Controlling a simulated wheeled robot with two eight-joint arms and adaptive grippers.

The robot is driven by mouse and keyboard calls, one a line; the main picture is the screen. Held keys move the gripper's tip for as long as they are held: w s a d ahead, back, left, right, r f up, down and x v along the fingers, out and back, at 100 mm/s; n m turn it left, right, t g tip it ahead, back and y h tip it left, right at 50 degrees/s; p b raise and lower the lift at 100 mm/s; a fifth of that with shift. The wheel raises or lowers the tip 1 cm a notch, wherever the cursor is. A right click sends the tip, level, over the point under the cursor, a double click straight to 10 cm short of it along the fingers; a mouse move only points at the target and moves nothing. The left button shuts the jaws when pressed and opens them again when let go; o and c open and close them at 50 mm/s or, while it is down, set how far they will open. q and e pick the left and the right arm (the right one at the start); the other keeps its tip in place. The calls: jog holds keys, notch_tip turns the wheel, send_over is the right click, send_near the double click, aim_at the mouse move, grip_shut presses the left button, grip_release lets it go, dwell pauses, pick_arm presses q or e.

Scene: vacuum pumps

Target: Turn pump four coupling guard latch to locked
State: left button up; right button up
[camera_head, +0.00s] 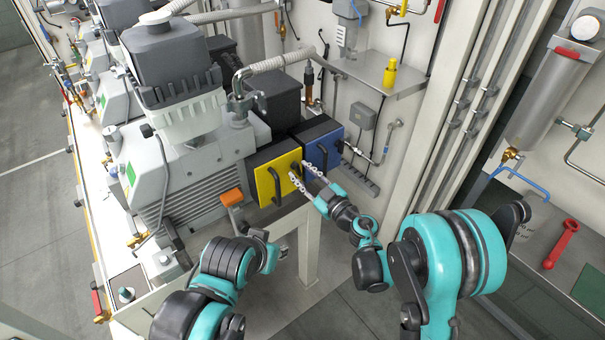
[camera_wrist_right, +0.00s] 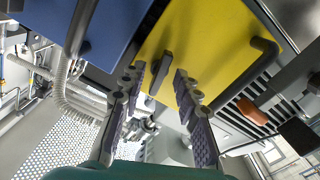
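The yellow guard panel (camera_head: 265,178) is on the front of a grey pump, with a blue panel (camera_head: 323,160) beside it on the right. The yellow panel also fills the upper middle of the right wrist view (camera_wrist_right: 215,45). A small dark latch handle (camera_wrist_right: 161,72) stands out from its face there; in the head view it shows near the panel's right edge. My right gripper (camera_head: 300,172) is open, its fingers pointing at the panel. In the right wrist view its fingertips (camera_wrist_right: 158,73) lie either side of the latch, with gaps. Contact cannot be told.
A black bar handle (camera_head: 275,185) is on the yellow panel's left part, and another (camera_head: 323,158) is on the blue panel. An orange block (camera_head: 231,197) sits left of the yellow panel. A yellow bottle (camera_head: 390,73) stands on a wall shelf.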

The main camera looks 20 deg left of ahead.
pick_arm(q)
jog(key=shift+f, duration=0.3)
pick_arm(e)
jog(key=shift+v, duration=0.95)
pick_arm(q)
jog(key=shift+f+b, duration=0.6)
jog(key=shift+b, duration=0.3)
pick_arm(e)
jog(key=v, duration=0.6)
pick_arm(q)
jog(key=shift+o, duration=0.2)
